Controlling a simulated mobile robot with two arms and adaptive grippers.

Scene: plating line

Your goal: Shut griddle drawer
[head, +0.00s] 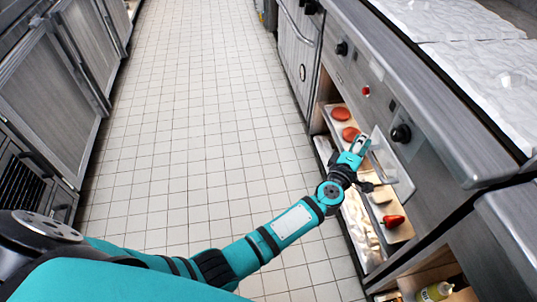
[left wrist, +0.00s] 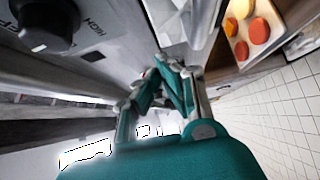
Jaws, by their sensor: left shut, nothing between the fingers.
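The griddle drawer (head: 394,162) is a small pale metal drawer below the control panel, beside a black knob (head: 401,133). It appears to stick out a little from the front; how far is hard to tell. My left gripper (head: 359,145) is shut and empty, just left of the drawer in the head view. In the left wrist view the shut fingers (left wrist: 172,68) point toward a pale metal part (left wrist: 190,22), which seems to be the drawer. I cannot tell whether they touch it. My right gripper is not in view.
An open shelf under the griddle holds trays with red patties (head: 341,113) and a red item (head: 393,221). A yellow bottle (head: 435,291) stands lower right. Steel cabinets (head: 50,90) line the left. The tiled floor (head: 200,110) between is clear.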

